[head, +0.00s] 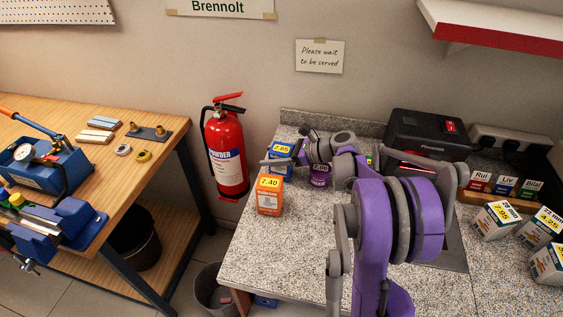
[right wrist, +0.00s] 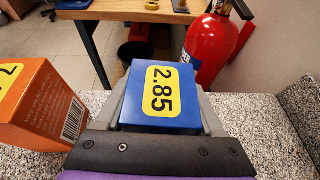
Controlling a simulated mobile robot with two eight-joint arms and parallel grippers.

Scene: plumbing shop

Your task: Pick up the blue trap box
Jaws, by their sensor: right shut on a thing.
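The blue trap box (head: 279,151) stands at the back left of the speckled counter, with a yellow 2.85 label on top. In the right wrist view the blue box (right wrist: 135,104) sits between the two grey fingers. My right gripper (head: 283,158) is shut on it, one finger on each side. I cannot tell whether its base touches the counter. My left gripper is not in view.
An orange box (head: 269,196) marked 7.40 stands close in front of the blue one. A red fire extinguisher (head: 226,150) is left of the counter (head: 265,250). A black machine (head: 428,138) and several white boxes are at right. The counter's front left is clear.

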